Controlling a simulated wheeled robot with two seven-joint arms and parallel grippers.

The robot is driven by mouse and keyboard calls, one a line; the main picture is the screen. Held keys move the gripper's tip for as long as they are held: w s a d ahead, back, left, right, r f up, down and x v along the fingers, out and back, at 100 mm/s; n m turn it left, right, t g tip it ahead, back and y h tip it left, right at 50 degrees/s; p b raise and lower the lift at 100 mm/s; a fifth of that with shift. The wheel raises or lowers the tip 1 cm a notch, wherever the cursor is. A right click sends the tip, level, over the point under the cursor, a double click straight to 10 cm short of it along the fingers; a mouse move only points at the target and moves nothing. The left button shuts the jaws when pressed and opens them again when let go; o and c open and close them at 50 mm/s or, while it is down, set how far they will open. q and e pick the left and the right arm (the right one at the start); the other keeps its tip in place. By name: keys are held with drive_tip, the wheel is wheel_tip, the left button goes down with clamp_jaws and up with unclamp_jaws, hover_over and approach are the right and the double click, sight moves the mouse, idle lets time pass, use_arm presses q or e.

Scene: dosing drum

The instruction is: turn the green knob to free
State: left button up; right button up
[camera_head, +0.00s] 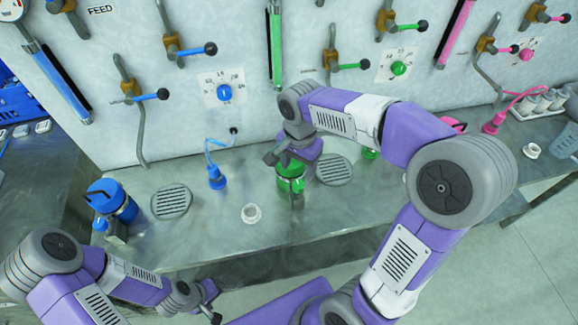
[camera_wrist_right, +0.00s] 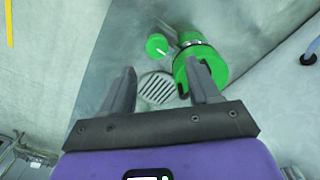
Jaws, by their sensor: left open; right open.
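The green knob (camera_head: 399,68) sits on a white dial plate with marks on the back wall, at upper right in the head view. Its pointer is too small to read. My right gripper (camera_head: 287,152) is open and empty, over the green canister (camera_head: 290,184) on the bench, well below and left of the knob. In the right wrist view my open fingers (camera_wrist_right: 162,75) point down, the right finger overlapping the canister (camera_wrist_right: 207,63). A small green round part (camera_wrist_right: 157,44) with a white mark lies beyond. My left gripper (camera_head: 211,302) is open and empty at the lower left, in front of the bench.
A blue knob (camera_head: 224,92) and a pink knob (camera_head: 526,55) sit on similar plates. Levered valves and coloured tubes line the wall. The bench has drain grates (camera_head: 171,201), a blue canister (camera_head: 113,200) and a white cup (camera_head: 251,214). My right arm crosses before the wall's lower right.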

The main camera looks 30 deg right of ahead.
sight(298, 184)
drive_tip(key=f, duration=0.2)
drive_tip(key=f+b, duration=0.1)
drive_tip(key=f, duration=0.4)
drive_tip(key=shift+s+f+b, duration=0.15)
drive_tip(key=shift+s+b, duration=0.1)
drive_tip(key=shift+b, duration=0.15)
drive_tip(key=c, duration=1)
drive_tip(key=shift+c, duration=0.2)
